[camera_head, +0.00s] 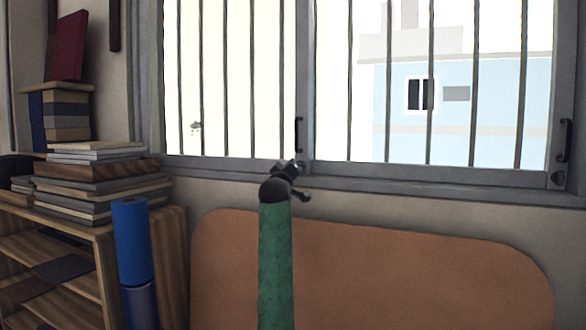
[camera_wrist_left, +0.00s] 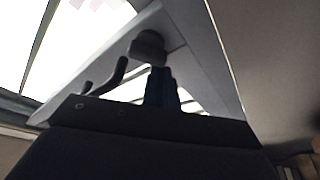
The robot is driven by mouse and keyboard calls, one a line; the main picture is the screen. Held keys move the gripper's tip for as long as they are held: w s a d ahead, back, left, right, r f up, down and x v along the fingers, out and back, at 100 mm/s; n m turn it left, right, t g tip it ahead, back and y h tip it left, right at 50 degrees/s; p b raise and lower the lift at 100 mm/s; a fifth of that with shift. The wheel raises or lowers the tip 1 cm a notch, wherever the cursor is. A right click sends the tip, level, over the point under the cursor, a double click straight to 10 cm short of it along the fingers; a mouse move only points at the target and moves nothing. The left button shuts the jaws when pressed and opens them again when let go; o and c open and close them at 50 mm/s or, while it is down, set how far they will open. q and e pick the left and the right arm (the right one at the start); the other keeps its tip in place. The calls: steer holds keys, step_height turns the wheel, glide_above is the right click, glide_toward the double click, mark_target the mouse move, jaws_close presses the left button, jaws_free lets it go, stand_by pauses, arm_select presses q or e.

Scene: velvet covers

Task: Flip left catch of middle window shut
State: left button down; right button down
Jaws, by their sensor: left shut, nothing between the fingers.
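The middle window's grey frame (camera_head: 304,80) has a dark catch at its lower left, largely hidden behind my left gripper (camera_head: 291,167) in the head view. In the left wrist view a dark rounded catch (camera_wrist_left: 148,46) sits on the grey frame, just beyond the tips of my left gripper (camera_wrist_left: 163,78). The fingers are together and empty, very close to the catch; I cannot tell whether they touch it. A similar dark catch (camera_head: 557,178) sits at the window's lower right corner. My right gripper is not in view.
A dark curved handle (camera_head: 298,135) stands above the left catch, and another handle (camera_head: 565,140) is at the right. Vertical bars (camera_head: 431,80) cross the window. A brown rounded panel (camera_head: 400,270) is below. A shelf with books (camera_head: 95,180) and a blue roll (camera_head: 131,240) stand left.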

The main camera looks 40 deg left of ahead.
arm_select(q)
steer(key=shift+w+d+f+n+g+y, duration=0.15)
steer(key=shift+n+g, duration=0.3)
steer(key=shift+n, duration=0.95)
steer(key=shift+s+d+f+n+g+y, duration=0.1)
steer(key=shift+f+n+g, duration=0.25)
steer(key=shift+n, duration=1.05)
steer(key=shift+w+d+f+n+g+y, duration=0.15)
steer(key=shift+n+g, duration=0.35)
steer(key=shift+n, duration=0.9)
